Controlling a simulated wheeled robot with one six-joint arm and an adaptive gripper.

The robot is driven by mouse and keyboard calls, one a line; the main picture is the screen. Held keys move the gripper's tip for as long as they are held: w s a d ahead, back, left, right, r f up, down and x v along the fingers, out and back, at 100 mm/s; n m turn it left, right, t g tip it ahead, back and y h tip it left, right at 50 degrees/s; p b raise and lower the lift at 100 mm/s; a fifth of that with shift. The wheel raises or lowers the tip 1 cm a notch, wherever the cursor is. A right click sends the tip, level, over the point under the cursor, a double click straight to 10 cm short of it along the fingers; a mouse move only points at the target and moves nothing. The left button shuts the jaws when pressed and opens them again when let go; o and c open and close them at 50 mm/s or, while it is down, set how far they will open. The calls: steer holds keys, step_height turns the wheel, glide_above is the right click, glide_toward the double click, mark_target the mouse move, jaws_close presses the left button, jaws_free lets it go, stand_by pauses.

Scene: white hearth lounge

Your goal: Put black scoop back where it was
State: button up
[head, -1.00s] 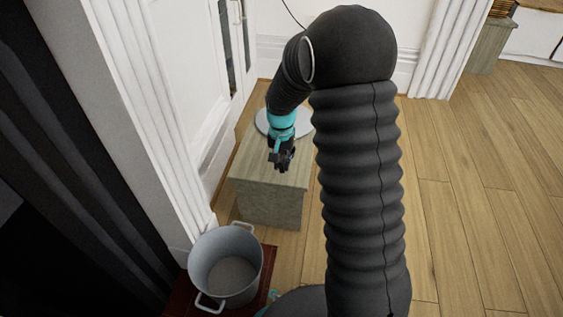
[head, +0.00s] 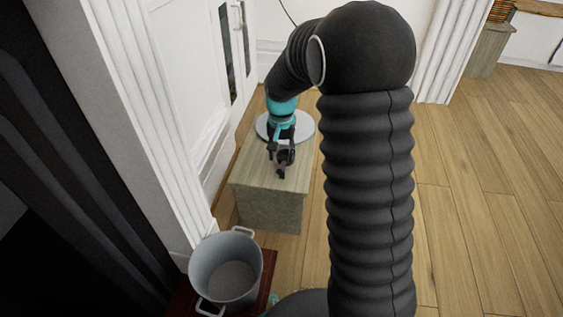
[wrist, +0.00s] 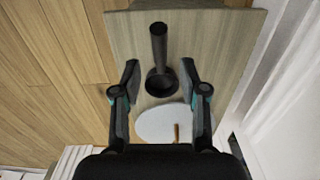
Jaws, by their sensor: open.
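The black scoop (wrist: 159,46) is on the top of a low wooden bench (wrist: 222,50), its round cup toward my gripper and its handle pointing away in the wrist view. In the head view the scoop (head: 281,173) shows as a small dark shape near the front part of the bench top (head: 251,172). My gripper (wrist: 160,68) is open, one finger on each side of the scoop's cup, with gaps visible on both sides. In the head view my gripper (head: 283,156) is over the bench. Whether the fingers reach down to scoop height is hard to tell.
A white round plate (head: 304,128) lies on the bench's far part; a small brown piece (wrist: 176,133) shows over it. A grey pot (head: 197,268) stands front left on a dark red surface. White doors border the bench on the left. Wooden floor lies free on the right.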

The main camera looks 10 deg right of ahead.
steer(key=s+r+t, duration=0.1)
steer(key=s+r, duration=0.4)
steer(key=r, duration=0.7)
steer(key=s+d+r+n+t, duration=0.1)
steer(key=s+r+n+t, duration=0.1)
steer(key=s, duration=0.9)
steer(key=s+d+r+n+t, duration=0.1)
steer(key=s+r, duration=0.3)
steer(key=s, duration=0.8)
steer(key=shift+s+r+n+t+p, duration=0.3)
steer(key=shift+r+n+t+p, duration=0.05)
steer(key=shift+n+t, duration=0.4)
